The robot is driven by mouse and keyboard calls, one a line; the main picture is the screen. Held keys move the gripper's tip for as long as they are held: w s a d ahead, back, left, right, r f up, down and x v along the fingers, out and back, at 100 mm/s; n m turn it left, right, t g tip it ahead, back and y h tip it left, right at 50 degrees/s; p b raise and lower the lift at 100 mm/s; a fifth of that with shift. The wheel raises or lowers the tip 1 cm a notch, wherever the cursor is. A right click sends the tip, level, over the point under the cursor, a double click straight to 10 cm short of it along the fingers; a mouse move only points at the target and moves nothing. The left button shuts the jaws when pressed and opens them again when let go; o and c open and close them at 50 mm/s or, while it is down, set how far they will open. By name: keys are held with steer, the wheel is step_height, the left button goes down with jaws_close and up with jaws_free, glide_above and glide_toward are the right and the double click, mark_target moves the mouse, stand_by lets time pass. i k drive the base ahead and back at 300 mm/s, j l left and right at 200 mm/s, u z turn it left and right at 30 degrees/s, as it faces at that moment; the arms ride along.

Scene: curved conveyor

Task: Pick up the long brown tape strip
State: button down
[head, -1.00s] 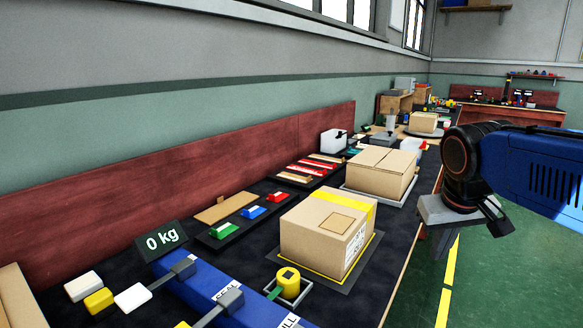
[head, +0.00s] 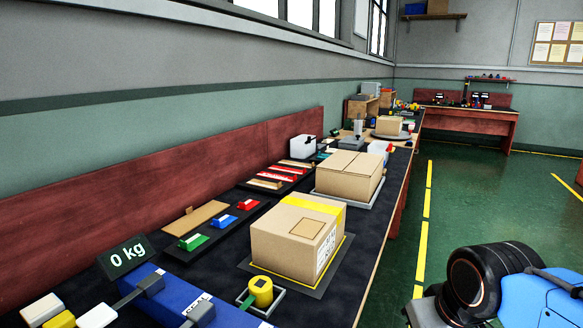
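Several narrow strips, tan and red, lie side by side on a dark board on the bench, behind the taped box. One tan-brown strip (head: 265,184) lies at the near end, and another tan-brown strip (head: 297,163) lies at the far end. I cannot tell from here which is the long brown tape strip. My gripper (head: 424,312) is at the bottom right, over the floor side of the bench and well apart from the strips. Its fingers are cut off by the lower edge, so its opening is hidden.
A box with yellow tape (head: 298,238) stands in front of the strips, and a second closed box (head: 349,175) stands to their right. A blue, a red and a green block (head: 194,242) sit on a near board. A yellow tape roll (head: 261,290) is at the front. The floor (head: 480,190) is clear.

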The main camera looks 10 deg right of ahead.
mark_target(296, 164)
steer(key=i+l, duration=0.2)
steer(key=l, duration=0.25)
steer(key=i+l, duration=0.25)
steer(key=l, duration=0.2)
steer(key=i+l, duration=0.25)
steer(key=l, duration=0.15)
steer(key=i+l+u, duration=0.1)
steer(key=l, duration=0.35)
steer(key=i+l, duration=0.3)
steer(key=l, duration=0.15)
steer(key=i+l, duration=0.2)
steer(key=l, duration=0.25)
steer(key=i+l, duration=0.25)
steer(key=l, duration=0.25)
steer(key=i+l+u, duration=0.1)
steer(key=l, duration=0.35)
steer(key=i, duration=0.1)
